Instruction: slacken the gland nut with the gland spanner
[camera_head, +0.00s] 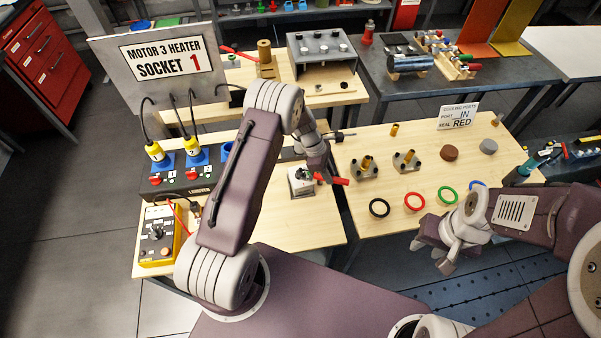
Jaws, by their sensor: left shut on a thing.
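My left gripper (320,174) is low over the front left table, shut on a red-handled tool (338,181); I cannot tell whether it is the gland spanner. It is just right of a small pale metal block (301,186) with a dark top; contact is unclear. A brass gland-like fitting (265,56) stands upright on the rear board, and another red-handled tool (236,52) reaches toward it from the left. I cannot tell which part is the gland nut. My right gripper (431,252) looks open and empty, in front of the right table.
A socket panel (175,187) with yellow plugs and cables stands at left, with a yellow tester (160,235) before it. The right table holds flanged brass fittings (366,166), coloured rings (414,202) and a cooling ports sign (458,116). A grey box (322,50) stands behind.

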